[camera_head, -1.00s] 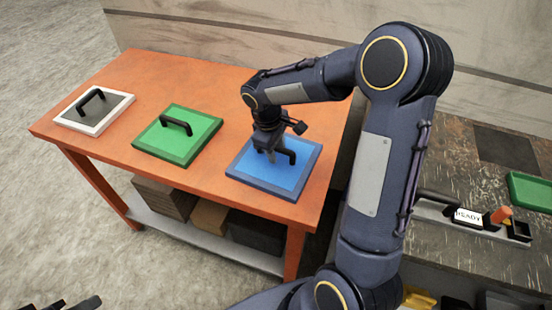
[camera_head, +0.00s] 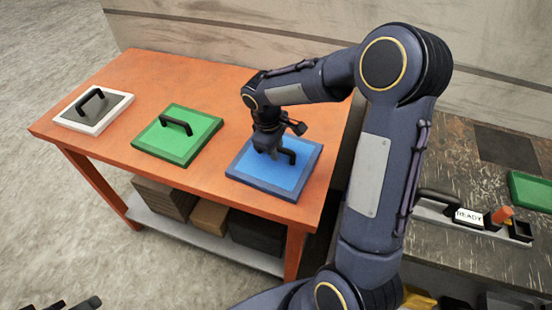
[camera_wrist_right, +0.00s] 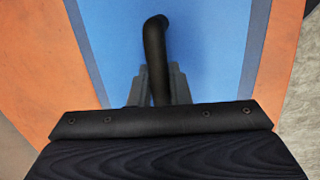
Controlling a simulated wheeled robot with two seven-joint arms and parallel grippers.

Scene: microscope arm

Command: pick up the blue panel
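The blue panel (camera_head: 255,190) lies flat on the orange table (camera_head: 230,90) near its right end. My right gripper (camera_head: 268,152) is down at the panel's black handle (camera_head: 288,155). In the right wrist view, its two grey fingers (camera_wrist_right: 158,88) sit close against both sides of the handle (camera_wrist_right: 156,45), and the blue panel (camera_wrist_right: 205,45) lies beneath. The gripper looks shut on the handle; the exact contact is partly hidden by the gripper body. My left gripper (camera_head: 70,304) shows only as dark fingertips at the bottom left edge, spread apart and empty.
A green panel (camera_head: 160,145) and a white-framed grey panel (camera_head: 75,118), each with a black handle, lie to the left on the table. Boxes stand on the shelf below. A dark worn bench (camera_head: 470,150) with a "READY" sign (camera_head: 468,215) is at the right.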

